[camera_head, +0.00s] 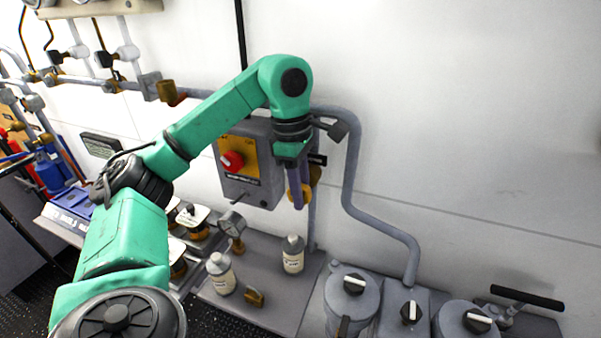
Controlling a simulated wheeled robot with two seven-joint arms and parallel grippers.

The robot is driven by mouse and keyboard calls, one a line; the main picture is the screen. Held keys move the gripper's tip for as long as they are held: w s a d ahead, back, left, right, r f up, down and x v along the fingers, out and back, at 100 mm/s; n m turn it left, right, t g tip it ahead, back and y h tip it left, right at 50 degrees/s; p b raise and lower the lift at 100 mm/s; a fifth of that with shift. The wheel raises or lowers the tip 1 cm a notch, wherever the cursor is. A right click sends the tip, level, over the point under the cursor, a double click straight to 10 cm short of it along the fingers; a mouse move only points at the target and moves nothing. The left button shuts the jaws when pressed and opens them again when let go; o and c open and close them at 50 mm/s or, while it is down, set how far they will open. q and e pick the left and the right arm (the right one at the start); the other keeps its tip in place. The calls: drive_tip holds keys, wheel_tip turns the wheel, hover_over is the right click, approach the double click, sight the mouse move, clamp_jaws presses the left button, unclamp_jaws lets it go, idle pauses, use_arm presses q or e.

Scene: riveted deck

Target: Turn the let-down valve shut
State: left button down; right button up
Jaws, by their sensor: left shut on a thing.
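My left arm comes in from the left, and my left gripper (299,204) points down in front of a thin vertical pipe (312,222). Its purple fingers are shut on the brass valve (316,174) on that pipe, which I take to be the let-down valve. The fingers hide much of the valve, so how far it is turned cannot be told. A small dark label (317,159) sits just above it. My right gripper is not in view.
A grey control box (262,190) with a red knob (232,161) stands close left of the gripper. Below are white bottles (293,254), a pressure gauge (232,222) and lidded grey pots (351,285). A thick grey pipe (350,180) bends down at the right. The right wall is bare.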

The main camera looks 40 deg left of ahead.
use_arm(q)
drive_tip(key=y+p, duration=0.1)
drive_tip(key=p, duration=0.1)
drive_tip(key=r+g+y+p, duration=0.1)
drive_tip(key=y+p, duration=0.1)
drive_tip(key=p, duration=0.1)
drive_tip(key=shift+w+d+r+y+p, duration=0.1)
drive_tip(key=shift+w+y+p, duration=0.05)
drive_tip(key=shift+y+p, duration=0.5)
drive_tip(key=shift+y, duration=0.05)
drive_tip(key=shift+d+f+g+y, duration=0.1)
drive_tip(key=shift+f+g+y, duration=0.4)
drive_tip(key=shift+y, duration=0.4)
drive_tip(key=shift+f+g+y, duration=0.1)
drive_tip(key=shift+g+y, duration=0.2)
drive_tip(key=shift+y, duration=0.6)
drive_tip(key=y, duration=0.1)
drive_tip(key=g+y, duration=0.1)
drive_tip(key=y, duration=0.2)
drive_tip(key=shift+d+f, duration=0.15)
drive_tip(key=shift+f, duration=0.1)
drive_tip(key=shift+f+g+y, duration=0.2)
drive_tip(key=shift+g+y, duration=0.4)
drive_tip(key=shift+y, duration=0.4)
drive_tip(key=shift+f, duration=0.1)
drive_tip(key=c, duration=0.6)
unclamp_jaws()
